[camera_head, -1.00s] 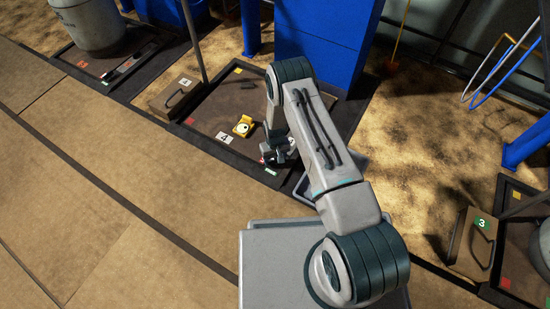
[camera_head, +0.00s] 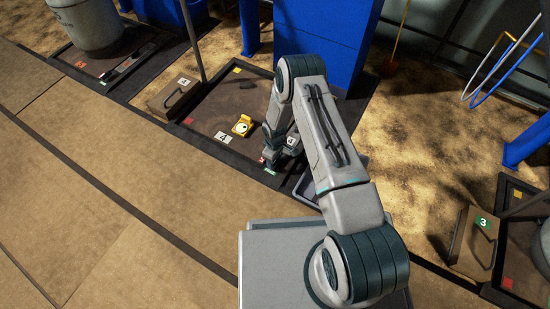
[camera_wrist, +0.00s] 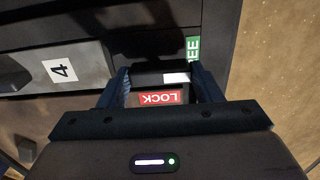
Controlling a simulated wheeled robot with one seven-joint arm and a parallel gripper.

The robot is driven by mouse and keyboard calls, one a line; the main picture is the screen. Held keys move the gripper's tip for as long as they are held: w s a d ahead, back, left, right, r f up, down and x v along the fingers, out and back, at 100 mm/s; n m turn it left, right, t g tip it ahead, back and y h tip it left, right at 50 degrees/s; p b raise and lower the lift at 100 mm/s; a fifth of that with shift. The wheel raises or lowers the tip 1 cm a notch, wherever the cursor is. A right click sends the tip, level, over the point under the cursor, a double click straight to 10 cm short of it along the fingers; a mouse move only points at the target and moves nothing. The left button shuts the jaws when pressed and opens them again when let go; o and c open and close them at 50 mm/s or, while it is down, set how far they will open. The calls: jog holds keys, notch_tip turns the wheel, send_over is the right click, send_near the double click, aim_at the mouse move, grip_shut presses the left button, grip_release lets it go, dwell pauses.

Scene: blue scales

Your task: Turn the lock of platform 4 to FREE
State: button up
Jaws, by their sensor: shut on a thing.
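The piece carries a small white mark (camera_wrist: 177,78). The red LOCK label (camera_wrist: 160,98) shows between the fingers, nearer my palm. The green FREE label (camera_wrist: 193,50) lies beyond the right finger, partly hidden. In the head view my gripper (camera_head: 270,154) is down at the platform's front right corner; the lock is mostly hidden there.
A yellow device (camera_head: 242,125) with a round dial sits on the platform. A blue column (camera_head: 325,40) rises behind. Open floor (camera_head: 120,190) lies in front.

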dwell(0.5)
jog(key=o, duration=1)
jog(key=shift+r, duration=0.1)
notch_tip(320, 180, up, 14)
jog(key=p, duration=0.6)
jog(key=s+d+r+m+p, duration=0.15)
jog(key=r+p, duration=0.45)
jog(key=r, duration=1)
jog(key=s+d+r+m+t+p, duration=0.1)
jog(key=d+r+m+p, duration=0.35)
jog(key=r, duration=1.25)
jog(key=s+d+r+n+p, duration=0.15)
jog(key=r+p, duration=0.65)
jog(key=r, duration=0.8)
jog(key=s+d+r+m+p, duration=0.1)
jog(key=s+r+p, duration=0.4)
jog(key=r, duration=0.5)
jog(key=s+d+r+m+t+p, duration=0.1)
jog(key=s+r+m+p, duration=0.2)
jog(key=s+r+p, duration=0.3)
jog(key=s+d+r+m+p, duration=0.2)
jog(key=s+r+p, duration=0.4)
jog(key=s+r, duration=0.5)
notch_tip(320, 180, up, 5)
jog(key=shift+f+m+t, duration=0.1)
jog(key=shift+m+t, duration=0.3)
jog(key=shift+m, duration=0.05)
